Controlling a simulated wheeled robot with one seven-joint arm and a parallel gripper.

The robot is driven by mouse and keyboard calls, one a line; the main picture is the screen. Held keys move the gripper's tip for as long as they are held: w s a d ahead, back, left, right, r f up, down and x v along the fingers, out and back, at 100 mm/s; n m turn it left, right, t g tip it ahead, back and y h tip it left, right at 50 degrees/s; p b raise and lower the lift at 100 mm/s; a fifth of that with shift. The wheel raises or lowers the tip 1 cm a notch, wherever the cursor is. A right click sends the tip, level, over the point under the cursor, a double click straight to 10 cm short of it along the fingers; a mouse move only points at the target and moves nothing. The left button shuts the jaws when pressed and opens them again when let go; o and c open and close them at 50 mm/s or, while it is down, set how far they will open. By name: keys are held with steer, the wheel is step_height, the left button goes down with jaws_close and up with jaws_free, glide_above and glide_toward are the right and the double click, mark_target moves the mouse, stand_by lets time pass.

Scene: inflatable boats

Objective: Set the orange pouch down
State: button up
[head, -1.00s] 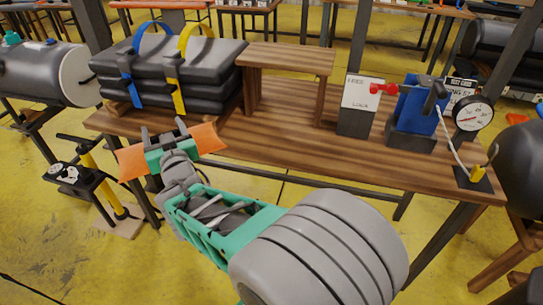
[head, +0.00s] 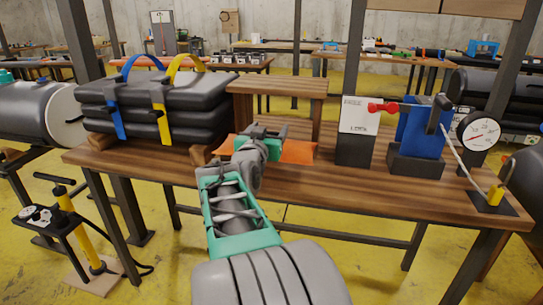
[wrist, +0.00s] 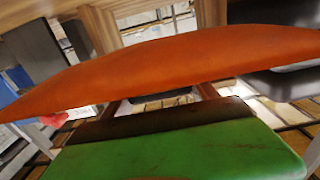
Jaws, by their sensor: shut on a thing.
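My gripper (head: 258,138) is shut on the orange pouch (head: 297,151). In the head view the pouch shows on both sides of the gripper, over the wooden bench (head: 345,187) and in front of the small raised shelf (head: 280,87). Its middle is hidden by my gripper and wrist. I cannot tell whether the pouch touches the bench top. In the wrist view the pouch (wrist: 180,65) stretches across the whole picture, slightly tilted, beyond a green part of my gripper.
A stack of black folded boats (head: 165,95) with blue and yellow straps stands left of the shelf. A white card (head: 360,115), a blue device with a red knob (head: 415,125) and a gauge (head: 478,132) stand at the right. Bare bench lies between.

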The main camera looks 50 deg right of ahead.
steer(key=d+f, duration=0.1)
steer(key=w+d+f, duration=0.1)
steer(key=f, duration=0.1)
steer(key=d+f+b, duration=0.1)
steer(key=f, duration=0.1)
steer(key=shift+w+d, duration=0.25)
steer(key=shift+a+f+b, duration=0.1)
steer(key=shift+f+b, duration=0.2)
steer(key=shift+f, duration=1)
steer(key=shift+f, duration=0.1)
steer(key=shift+f, duration=0.15)
steer(key=o, duration=1.7)
steer(key=shift+o, duration=0.2)
steer(key=shift+r, duration=0.25)
steer(key=v, duration=1.2)
steer(key=shift+p, duration=0.4)
steer(key=shift+f, duration=0.1)
